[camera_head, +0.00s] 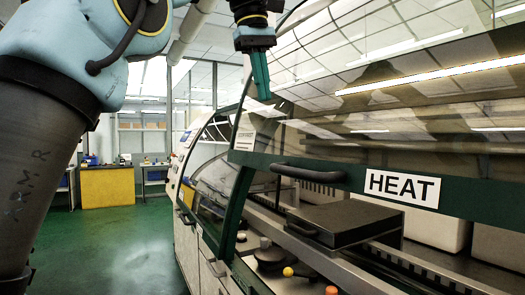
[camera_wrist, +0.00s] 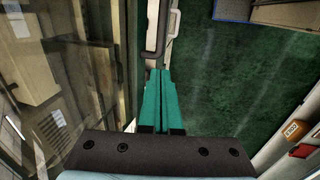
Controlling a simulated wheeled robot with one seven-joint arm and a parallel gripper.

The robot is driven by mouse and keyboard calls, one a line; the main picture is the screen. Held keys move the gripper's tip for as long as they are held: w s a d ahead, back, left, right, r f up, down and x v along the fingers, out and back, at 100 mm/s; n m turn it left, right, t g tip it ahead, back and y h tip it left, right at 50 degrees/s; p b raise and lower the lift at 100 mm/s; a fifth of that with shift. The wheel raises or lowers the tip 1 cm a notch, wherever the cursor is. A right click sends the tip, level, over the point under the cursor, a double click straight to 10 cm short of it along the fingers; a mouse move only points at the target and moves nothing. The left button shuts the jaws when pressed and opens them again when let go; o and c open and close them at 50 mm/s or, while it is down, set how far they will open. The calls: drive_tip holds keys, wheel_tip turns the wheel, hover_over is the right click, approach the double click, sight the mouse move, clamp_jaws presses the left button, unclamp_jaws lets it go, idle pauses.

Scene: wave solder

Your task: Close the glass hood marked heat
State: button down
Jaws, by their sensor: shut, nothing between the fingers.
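The glass hood (camera_head: 380,95) marked HEAT is raised, and its dark green lower frame bears the white HEAT label (camera_head: 402,188). A black handle (camera_head: 307,173) is fixed on that frame, left of the label. Below the frame the machine's inside shows through an opening. My gripper (camera_head: 262,97) is above and left of the handle, in front of the glass, with its green fingers together and empty. In the wrist view my gripper (camera_wrist: 159,72) points down, and the glass hood (camera_wrist: 75,70) lies to its left. A dark handle (camera_wrist: 154,35) shows just beyond the fingertips; I cannot tell whether they touch.
A second glass cover (camera_head: 208,175) stands further left along the machine. A dark flat box (camera_head: 345,222) and a yellow knob (camera_head: 288,271) are under the hood. The green floor (camera_head: 110,240) is open on the left, with a yellow cabinet (camera_head: 107,187) far back.

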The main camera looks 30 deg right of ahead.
sight(275, 163)
drive_tip(key=d+f, duration=0.1)
drive_tip(key=f, duration=0.3)
drive_tip(key=f+b, duration=0.1)
drive_tip(key=f, duration=0.3)
drive_tip(key=d+f, duration=0.1)
drive_tip(key=f, duration=0.4)
drive_tip(key=shift+d+b, duration=0.3)
drive_tip(key=shift+f, duration=0.1)
drive_tip(key=a+f+b, duration=0.2)
drive_tip(key=f+b, duration=0.8)
drive_tip(key=f, duration=0.9)
drive_tip(key=a+f+b, duration=0.2)
drive_tip(key=f+b, duration=0.8)
drive_tip(key=f, duration=0.9)
drive_tip(key=shift+f, duration=0.15)
drive_tip(key=shift+w, duration=0.1)
